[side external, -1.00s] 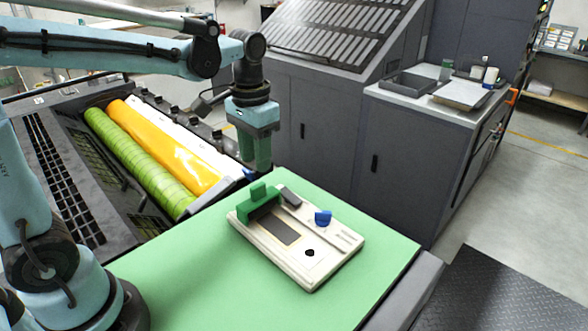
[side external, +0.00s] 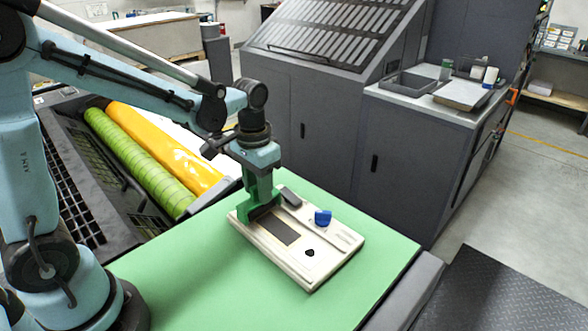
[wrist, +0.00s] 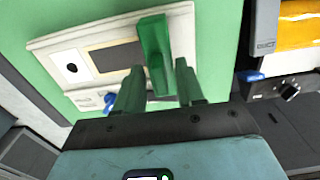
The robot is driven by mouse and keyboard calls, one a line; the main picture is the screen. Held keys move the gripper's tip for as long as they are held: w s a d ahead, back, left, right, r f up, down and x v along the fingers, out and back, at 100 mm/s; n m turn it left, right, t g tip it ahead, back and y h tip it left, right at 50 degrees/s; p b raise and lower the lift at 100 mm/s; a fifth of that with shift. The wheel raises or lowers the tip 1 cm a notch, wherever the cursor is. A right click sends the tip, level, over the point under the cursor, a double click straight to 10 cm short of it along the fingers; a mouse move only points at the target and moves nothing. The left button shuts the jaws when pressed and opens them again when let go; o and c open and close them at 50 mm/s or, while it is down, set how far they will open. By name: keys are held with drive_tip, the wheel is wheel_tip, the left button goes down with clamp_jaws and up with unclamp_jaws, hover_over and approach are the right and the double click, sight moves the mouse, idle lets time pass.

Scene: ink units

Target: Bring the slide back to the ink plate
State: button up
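The ink unit is a cream device (side external: 335,255) on the green table; it also shows in the wrist view (wrist: 50,45). The green slide (side external: 264,211) sits at its left end, beside the dark ink plate (side external: 281,232). In the wrist view the slide (wrist: 154,42) stands at the right end of the ink plate (wrist: 117,57). My gripper (side external: 259,195) is lowered at the slide, pointing down. In the wrist view its green fingers (wrist: 161,86) are spread either side of the slide's raised part, with gaps showing. The side view hides that raised part behind the fingers.
A blue knob (side external: 322,217) and a black spot (side external: 309,253) are on the device. A dark grey block (side external: 290,196) lies at its back edge. Green and yellow rollers (side external: 165,150) lie left of the table. The green tabletop (side external: 200,280) in front is clear.

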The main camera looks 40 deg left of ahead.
clamp_jaws()
drive_tip(key=d, duration=1.8)
drive_tip(key=shift+s+d, duration=0.25)
drive_tip(key=shift+d, duration=0.1)
drive_tip(key=shift+o, duration=0.4)
unclamp_jaws()
wheel_tip(320, 180, up, 12)
